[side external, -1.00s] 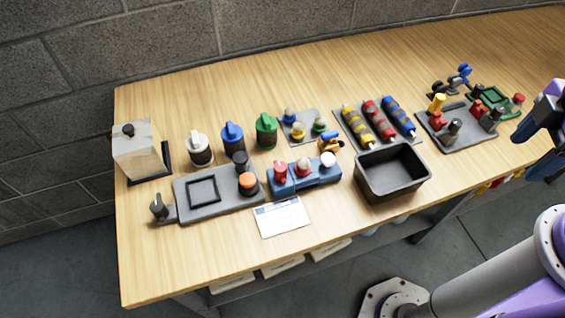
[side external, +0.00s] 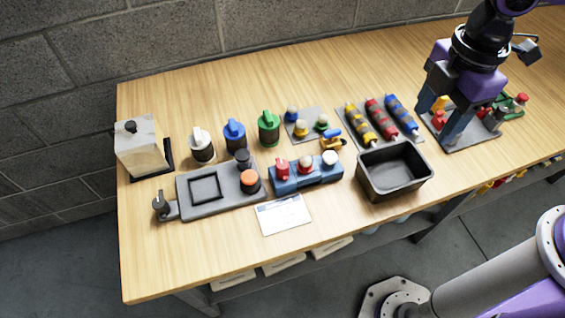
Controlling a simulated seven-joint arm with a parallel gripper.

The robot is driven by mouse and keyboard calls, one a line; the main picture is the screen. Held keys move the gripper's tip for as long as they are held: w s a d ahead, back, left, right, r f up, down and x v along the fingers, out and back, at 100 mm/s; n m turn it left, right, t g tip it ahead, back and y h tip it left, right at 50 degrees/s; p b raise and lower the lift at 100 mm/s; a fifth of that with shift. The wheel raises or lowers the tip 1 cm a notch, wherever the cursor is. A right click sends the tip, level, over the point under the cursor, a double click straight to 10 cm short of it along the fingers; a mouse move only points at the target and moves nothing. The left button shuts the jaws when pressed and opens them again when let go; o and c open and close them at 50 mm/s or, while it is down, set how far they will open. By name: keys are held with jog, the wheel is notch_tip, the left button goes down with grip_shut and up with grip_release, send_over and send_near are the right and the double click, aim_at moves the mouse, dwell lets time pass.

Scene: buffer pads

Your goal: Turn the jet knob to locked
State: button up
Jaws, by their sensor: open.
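My gripper (side external: 438,122) is open, pointing down over the grey plate (side external: 487,139) at the right of the bench. Its two fingers are apart and hide part of this plate. I cannot tell whether the fingers touch anything. No label for the jet knob can be read.
A black open bin (side external: 375,196) stands left of my gripper, near the front edge. Behind it lie yellow, red and blue banded cylinders (side external: 381,118). A blue block (side external: 318,179) with several knobs and a white card (side external: 284,214) are further left. The bench's front left is clear.

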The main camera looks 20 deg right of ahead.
jog(key=w+a+f+n, duration=0.2)
jog(key=w+a+n, duration=0.2)
jog(key=w+a, duration=0.5)
jog(key=n, duration=0.5)
send_over(283, 164)
notch_tip(283, 164, down, 4)
notch_tip(283, 164, down, 17)
jog(key=shift+r, duration=0.1)
